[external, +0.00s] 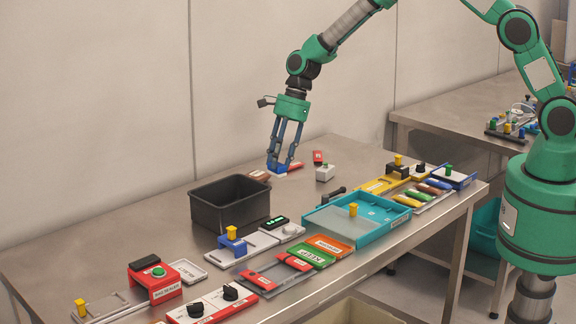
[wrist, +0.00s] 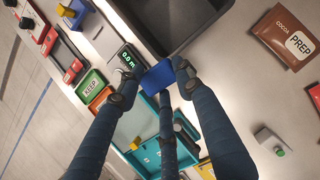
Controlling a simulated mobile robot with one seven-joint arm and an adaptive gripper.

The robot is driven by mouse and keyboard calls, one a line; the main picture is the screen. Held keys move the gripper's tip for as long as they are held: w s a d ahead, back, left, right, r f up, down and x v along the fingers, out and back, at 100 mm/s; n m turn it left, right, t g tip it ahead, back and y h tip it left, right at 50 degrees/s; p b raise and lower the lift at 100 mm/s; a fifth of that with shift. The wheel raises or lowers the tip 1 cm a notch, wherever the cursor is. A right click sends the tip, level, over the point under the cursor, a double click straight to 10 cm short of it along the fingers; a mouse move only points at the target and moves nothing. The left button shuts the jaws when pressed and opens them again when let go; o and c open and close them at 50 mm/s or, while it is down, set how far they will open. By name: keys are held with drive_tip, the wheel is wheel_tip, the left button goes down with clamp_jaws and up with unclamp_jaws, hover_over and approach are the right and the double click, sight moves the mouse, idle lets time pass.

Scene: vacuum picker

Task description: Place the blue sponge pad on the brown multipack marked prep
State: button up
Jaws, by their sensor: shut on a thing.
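The blue sponge pad (wrist: 158,75) is held between the fingertips of my gripper (wrist: 160,84), which is shut on it. In the external view the pad (external: 277,168) shows low between the fingers of my gripper (external: 283,164), near the back of the table. The brown multipack (wrist: 276,38), with "COCOA" and a white "PREP" label, lies flat at the upper right of the wrist view, apart from the pad. In the external view a brown pack (external: 257,175) lies just left of the fingertips, partly hidden. The exact height of the pad above the table is hard to tell.
A black open bin (external: 230,203) stands in front and left of my gripper. A grey block with a green knob (external: 325,173) and red packs (external: 318,157) lie to the right. A teal tray (external: 357,218) and several fixtures line the front edge. The table's back left is clear.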

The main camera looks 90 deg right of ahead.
sight(253, 174)
drive_tip(key=s+d+m+h, duration=0.1)
drive_tip(key=s+d+m, duration=0.15)
drive_tip(key=d, duration=0.25)
drive_tip(key=s+d+m+t+h+p, duration=0.1)
drive_tip(key=s+d+m, duration=0.15)
drive_tip(key=d, duration=0.35)
drive_tip(key=s+d+m+h, duration=0.1)
drive_tip(key=s+d+m, duration=0.15)
drive_tip(key=d, duration=0.25)
drive_tip(key=f, duration=0.4)
drive_tip(key=shift+w+a+f, duration=0.1)
drive_tip(key=shift+w+f, duration=0.05)
drive_tip(key=shift+w, duration=0.1)
drive_tip(key=shift+w, duration=0.15)
drive_tip(key=w+d, duration=0.2)
drive_tip(key=w, duration=0.2)
drive_tip(key=w+d+f, duration=0.1)
drive_tip(key=w+d, duration=0.1)
drive_tip(key=w, duration=0.3)
drive_tip(key=w+d, duration=0.2)
drive_tip(key=w, duration=0.3)
drive_tip(key=shift+w+d+f, duration=0.2)
drive_tip(key=shift+f, duration=0.05)
drive_tip(key=shift+f, duration=1.8)
drive_tip(key=shift+f, duration=0.1)
